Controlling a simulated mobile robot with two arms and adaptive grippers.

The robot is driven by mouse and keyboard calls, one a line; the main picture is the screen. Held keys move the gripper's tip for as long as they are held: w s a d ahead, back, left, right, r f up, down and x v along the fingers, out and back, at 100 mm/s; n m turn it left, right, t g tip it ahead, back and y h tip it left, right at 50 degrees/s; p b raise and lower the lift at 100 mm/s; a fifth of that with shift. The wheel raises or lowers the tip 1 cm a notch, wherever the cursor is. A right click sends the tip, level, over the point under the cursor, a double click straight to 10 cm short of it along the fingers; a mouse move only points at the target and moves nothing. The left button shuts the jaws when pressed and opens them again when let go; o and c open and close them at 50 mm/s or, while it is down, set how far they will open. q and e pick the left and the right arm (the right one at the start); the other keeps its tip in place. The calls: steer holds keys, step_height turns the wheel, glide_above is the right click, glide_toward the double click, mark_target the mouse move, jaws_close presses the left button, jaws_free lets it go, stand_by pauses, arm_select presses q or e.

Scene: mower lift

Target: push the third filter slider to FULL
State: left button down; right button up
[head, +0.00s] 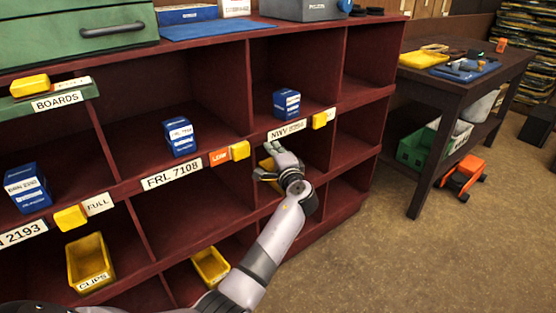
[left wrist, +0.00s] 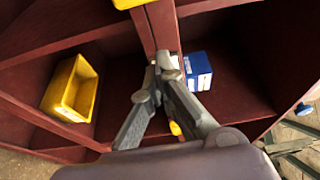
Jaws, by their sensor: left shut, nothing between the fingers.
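My left gripper (head: 265,160) is in front of the dark red shelf (head: 364,140), just below the NWV label (head: 287,130). In the left wrist view its fingers (left wrist: 161,68) meet at the tips, shut and empty. The yellow slider (head: 320,120) right of the NWV label has a pale strip on its right; its text is unreadable. The slider (head: 240,150) by the FRL 7108 label (head: 171,175) has an orange tag (head: 219,157) on its left. The slider (head: 70,219) by the 2193 label (head: 23,234) shows FULL on its right. My right gripper is out of view.
Blue boxes (head: 180,137) stand in the compartments. Yellow bins (head: 88,262) sit in the lower row; one bin (left wrist: 72,90) shows in the left wrist view. A dark table (head: 452,90) with tools stands at the right. The floor (head: 430,260) between is clear.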

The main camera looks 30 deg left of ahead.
mark_target(238, 155)
arm_select(q)
steer(key=shift+x, duration=0.9)
steer(key=s, duration=0.1)
steer(key=s+a, duration=0.1)
steer(key=s, duration=0.1)
steer(key=shift+s+r+p, duration=0.1)
steer(key=shift+p, duration=0.3)
steer(key=shift+s+a, duration=0.15)
steer(key=shift+s, duration=0.25)
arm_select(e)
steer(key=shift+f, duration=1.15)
arm_select(q)
steer(key=shift+s, duration=0.1)
